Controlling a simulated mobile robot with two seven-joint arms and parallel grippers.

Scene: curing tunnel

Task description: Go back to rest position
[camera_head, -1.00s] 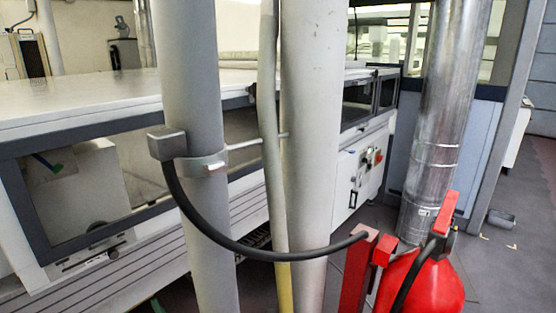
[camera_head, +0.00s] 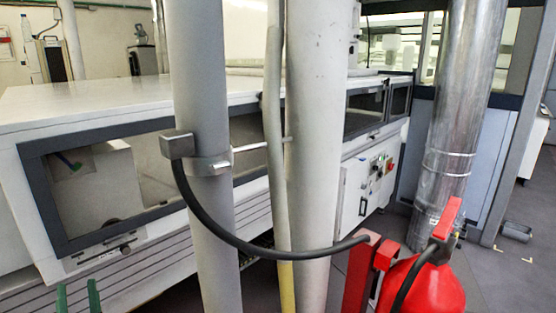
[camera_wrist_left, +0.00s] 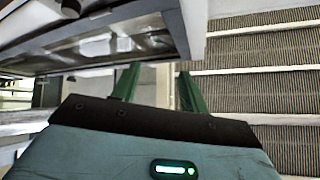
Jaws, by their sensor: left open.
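My left gripper (camera_head: 78,298) shows at the bottom left of the head view as two green fingertips, apart, with nothing between them. In the left wrist view the two green fingers (camera_wrist_left: 158,90) stand open and empty beyond the dark gripper body. My right gripper is in neither view.
A grey post (camera_head: 197,90), a thin pipe (camera_head: 274,110) and a thicker pipe (camera_head: 313,120) stand in front of the white machine (camera_head: 90,100). A red fire extinguisher (camera_head: 425,288) with a black hose (camera_head: 260,252) is at lower right, by a silver duct (camera_head: 455,130).

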